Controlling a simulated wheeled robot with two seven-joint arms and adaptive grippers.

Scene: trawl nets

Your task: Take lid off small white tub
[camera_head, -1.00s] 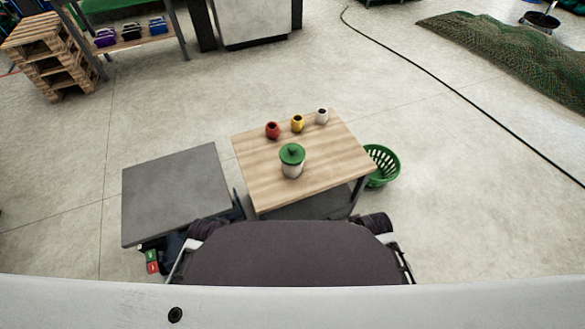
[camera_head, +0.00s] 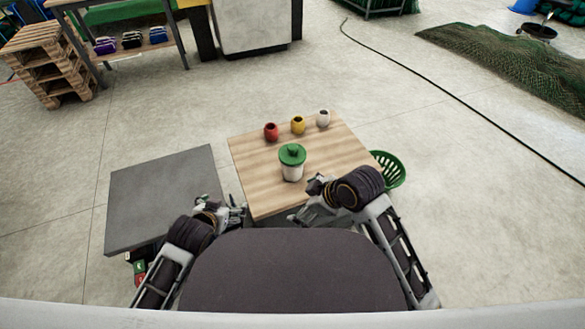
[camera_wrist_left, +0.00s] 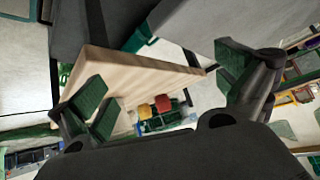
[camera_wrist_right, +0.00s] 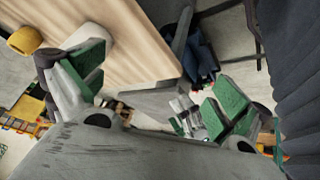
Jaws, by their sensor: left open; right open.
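A small white tub (camera_head: 292,173) with a green lid (camera_head: 292,154) stands upright on the wooden table, near its middle. The lid sits on the tub's top. My left gripper (camera_head: 234,213) is open and empty beside the table's left front edge, apart from the tub. My right gripper (camera_head: 298,215) is open and empty near the table's front edge, in front of the tub and apart from it. Open fingers also show in the left wrist view (camera_wrist_left: 160,82) and the right wrist view (camera_wrist_right: 155,88).
Red (camera_head: 271,132), yellow (camera_head: 298,124) and white (camera_head: 323,118) small pots stand along the back of the wooden table (camera_head: 250,180). A grey table (camera_head: 160,200) stands to the left. A green basket (camera_head: 391,170) is on the floor at the right.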

